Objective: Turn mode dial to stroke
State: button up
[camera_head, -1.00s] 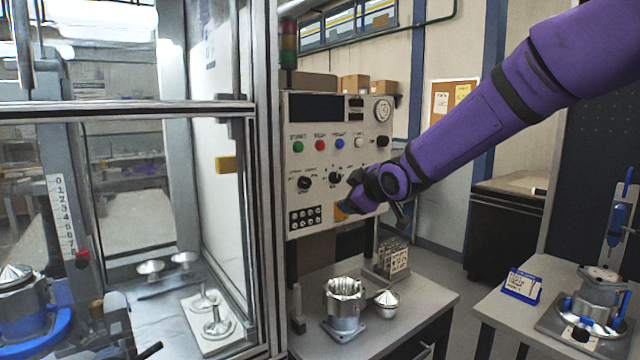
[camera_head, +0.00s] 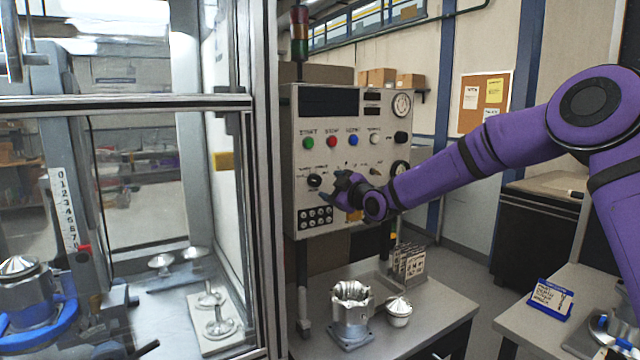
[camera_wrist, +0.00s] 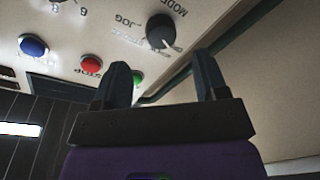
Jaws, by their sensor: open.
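The mode dial is a round black knob (camera_head: 315,180) at the left of the grey control panel (camera_head: 345,135), below the green button. In the wrist view the dial (camera_wrist: 161,30) appears upside down, with MODE and JOG lettering around it. Its pointer setting is too small to read surely. My gripper (camera_head: 338,183) is just right of the dial in the head view, with the arm reaching in from the right. In the wrist view my gripper (camera_wrist: 160,68) is open and empty, fingertips apart, with the dial beyond the gap and no visible contact.
Green (camera_head: 308,143), red (camera_head: 331,142) and blue (camera_head: 353,140) buttons sit above the dial. A small black keypad (camera_head: 315,217) is below it. A glass-fronted enclosure (camera_head: 262,200) stands close on the left. A bench below holds a metal housing (camera_head: 351,318).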

aim_at(318, 182)
jog(key=x, duration=0.6)
jog(key=shift+w+a, duration=0.15)
jog(key=shift+a, duration=0.05)
jog(key=c, duration=0.9)
